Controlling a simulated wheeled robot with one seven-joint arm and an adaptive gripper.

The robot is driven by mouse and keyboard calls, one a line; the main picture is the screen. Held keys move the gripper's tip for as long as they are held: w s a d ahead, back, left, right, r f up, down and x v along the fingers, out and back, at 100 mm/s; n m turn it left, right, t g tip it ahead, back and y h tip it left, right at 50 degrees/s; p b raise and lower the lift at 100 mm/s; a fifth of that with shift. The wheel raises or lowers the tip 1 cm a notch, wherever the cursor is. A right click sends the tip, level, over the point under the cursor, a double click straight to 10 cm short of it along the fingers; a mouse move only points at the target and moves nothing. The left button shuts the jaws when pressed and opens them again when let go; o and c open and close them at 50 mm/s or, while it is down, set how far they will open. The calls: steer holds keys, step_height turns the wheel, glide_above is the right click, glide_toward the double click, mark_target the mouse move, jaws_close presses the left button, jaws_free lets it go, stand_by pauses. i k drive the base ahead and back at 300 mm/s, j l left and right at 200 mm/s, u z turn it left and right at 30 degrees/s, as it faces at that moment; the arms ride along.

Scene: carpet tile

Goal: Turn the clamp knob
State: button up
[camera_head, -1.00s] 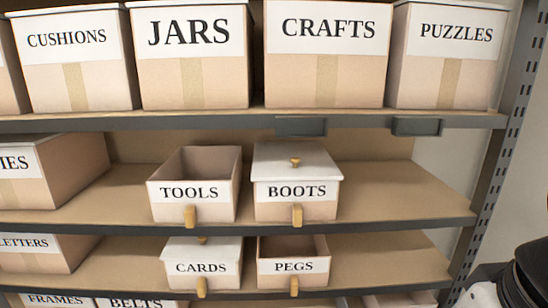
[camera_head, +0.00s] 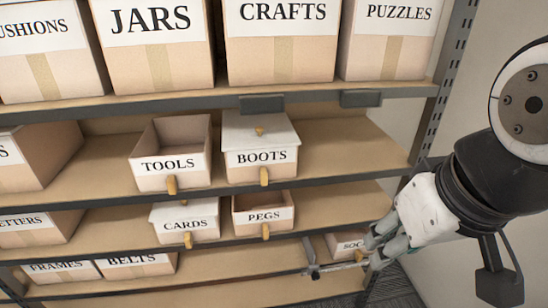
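My gripper (camera_head: 374,250) is at the lower right, in front of the right end of the lower shelves, with its grey fingers pointing down and left. How far apart the fingers are is unclear. A thin, dark and metallic bar-like piece (camera_head: 338,267) lies just left of the fingertips, in front of the lower shelf edge. It may be a clamp, but it is too small to tell, and I cannot tell whether the fingers touch it. I cannot make out a clamp knob for certain.
Shelves hold labelled boxes, among them TOOLS (camera_head: 169,165), BOOTS (camera_head: 260,158), CARDS (camera_head: 185,225) and PEGS (camera_head: 264,216). Another box (camera_head: 345,245) is partly hidden behind my gripper. A slotted upright post (camera_head: 452,50) stands at the right. Shelf room right of BOOTS is clear.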

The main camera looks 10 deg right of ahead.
mark_target(315, 276)
steer(key=l, duration=0.4)
steer(key=k+j, duration=0.25)
steer(key=k, duration=0.15)
steer(key=i+j+u, duration=0.1)
steer(key=j+u, duration=0.25)
steer(key=i+j+u, duration=0.15)
steer(key=j+u, duration=0.2)
steer(key=i+j+u, duration=0.15)
steer(key=u, duration=0.2)
